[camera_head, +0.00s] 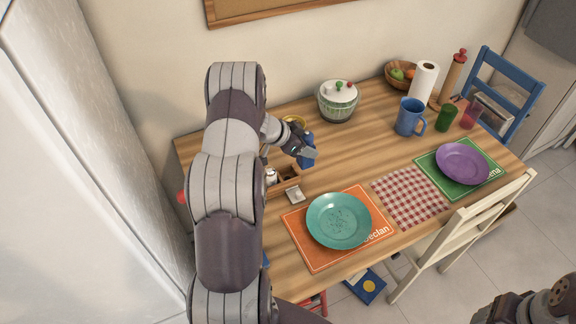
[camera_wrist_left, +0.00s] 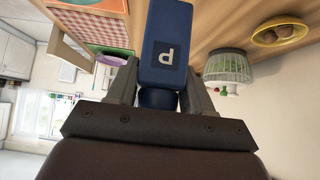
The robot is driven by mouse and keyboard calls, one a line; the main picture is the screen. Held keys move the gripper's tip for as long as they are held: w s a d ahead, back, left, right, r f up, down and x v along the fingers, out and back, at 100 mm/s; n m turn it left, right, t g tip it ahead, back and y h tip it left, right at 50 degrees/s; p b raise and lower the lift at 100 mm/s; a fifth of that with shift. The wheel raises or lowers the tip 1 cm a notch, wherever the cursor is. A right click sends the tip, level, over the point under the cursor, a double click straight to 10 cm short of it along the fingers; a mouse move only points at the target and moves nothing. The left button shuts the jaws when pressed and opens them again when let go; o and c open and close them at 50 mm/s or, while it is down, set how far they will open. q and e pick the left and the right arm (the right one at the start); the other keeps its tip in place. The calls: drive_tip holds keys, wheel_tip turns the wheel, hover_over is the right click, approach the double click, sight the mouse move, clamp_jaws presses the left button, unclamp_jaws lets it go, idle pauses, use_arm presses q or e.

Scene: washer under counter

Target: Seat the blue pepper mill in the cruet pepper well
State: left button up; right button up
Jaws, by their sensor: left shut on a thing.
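The blue pepper mill (camera_head: 308,140) is held in my left gripper (camera_head: 303,153) above the table's left part. In the left wrist view the mill (camera_wrist_left: 166,25) has a dark label with a letter P, and the two fingers (camera_wrist_left: 162,88) are shut on either side of it. A wooden cruet (camera_head: 290,182) sits on the table below and left of the gripper, partly hidden by my left arm. A small pale shaker (camera_head: 271,175) shows in it. I cannot make out the pepper well clearly.
A small grey-white object (camera_head: 295,194) lies by the cruet. A teal plate (camera_head: 338,220) on an orange placemat (camera_head: 300,250) is nearer the front. A lidded green-white pot (camera_head: 338,101) stands behind; a blue mug (camera_head: 409,117) is farther right. Bare wood lies between.

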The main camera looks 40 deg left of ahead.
use_arm(q)
drive_tip(key=shift+s+a+f+p, duration=0.15)
drive_tip(key=shift+s+a+f, duration=0.45)
drive_tip(key=shift+f, duration=0.6)
drive_tip(key=shift+s+a+f+p, duration=0.1)
drive_tip(key=shift+s+a+f, duration=0.3)
drive_tip(key=shift+a+f, duration=0.6)
drive_tip(key=shift+s+a+f+p, duration=0.15)
drive_tip(key=shift+s+a+f, duration=0.4)
drive_tip(key=shift+f, duration=0.8)
drive_tip(key=shift+f, duration=0.1)
drive_tip(key=o, duration=1.3)
drive_tip(key=shift+d, duration=0.1)
